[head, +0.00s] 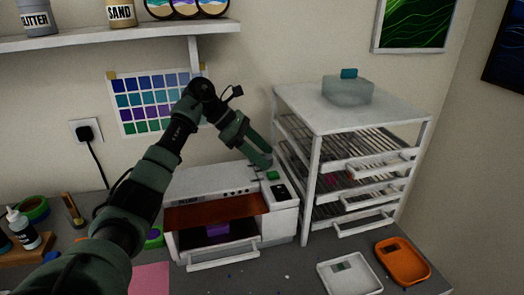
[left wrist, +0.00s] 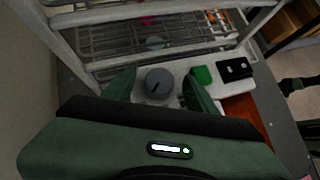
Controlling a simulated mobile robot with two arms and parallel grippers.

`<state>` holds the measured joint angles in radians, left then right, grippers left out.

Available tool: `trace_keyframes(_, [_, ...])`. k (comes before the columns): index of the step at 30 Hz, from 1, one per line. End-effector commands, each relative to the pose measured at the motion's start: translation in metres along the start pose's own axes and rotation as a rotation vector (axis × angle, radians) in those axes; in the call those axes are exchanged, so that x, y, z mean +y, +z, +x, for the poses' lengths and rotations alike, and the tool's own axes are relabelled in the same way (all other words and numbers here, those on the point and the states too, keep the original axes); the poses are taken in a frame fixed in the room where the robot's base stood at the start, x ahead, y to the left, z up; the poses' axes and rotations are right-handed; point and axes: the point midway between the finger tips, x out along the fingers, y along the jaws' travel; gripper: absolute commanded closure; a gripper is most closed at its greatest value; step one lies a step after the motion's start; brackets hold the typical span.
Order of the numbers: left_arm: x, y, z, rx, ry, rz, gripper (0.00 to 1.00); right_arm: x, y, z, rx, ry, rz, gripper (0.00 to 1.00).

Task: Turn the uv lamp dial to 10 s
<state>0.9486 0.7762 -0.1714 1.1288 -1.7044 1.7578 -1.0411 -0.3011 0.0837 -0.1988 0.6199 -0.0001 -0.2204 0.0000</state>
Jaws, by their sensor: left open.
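The UV lamp (head: 190,186) is a white box with an orange shield and an open front. A purple item (head: 217,230) sits inside it. The grey round dial (left wrist: 158,80) is on its top in the left wrist view, with a dark pointer mark; its setting is not readable. A green button (left wrist: 202,75) and black display (left wrist: 235,70) are beside it. My left gripper (head: 261,164) is open above the lamp's right end, pointing down. In the left wrist view its fingers (left wrist: 158,91) are on either side of the dial; contact is unclear. The gripper hides the dial in the head view.
A white wire rack (head: 365,125) stands close right of the lamp, with a translucent container (head: 347,91) on top. A white tray (head: 348,272) and orange tray (head: 402,262) lie in front. Bottles (head: 22,228) and tape are at left. A shelf (head: 120,37) hangs above.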

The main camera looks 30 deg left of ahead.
Motion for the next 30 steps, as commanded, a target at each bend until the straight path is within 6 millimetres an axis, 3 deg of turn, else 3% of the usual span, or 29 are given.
trace_keyframes(7, [0.000,-0.001,0.001,0.000,0.000,0.000,0.46,-0.003,-0.002,0.000,0.002,-0.004,0.001,0.64])
trace_keyframes(13, [0.000,-0.001,0.001,0.000,0.000,0.000,1.00,-0.006,-0.003,0.000,0.004,-0.007,0.002,0.64])
trace_keyframes(23, [-0.001,-0.003,0.001,0.004,0.029,-0.028,1.00,-0.006,-0.003,0.005,0.004,-0.007,0.001,0.64])
trace_keyframes(30, [-0.002,-0.005,0.002,0.005,0.129,-0.122,1.00,-0.005,-0.001,0.019,0.004,-0.006,0.001,0.64])
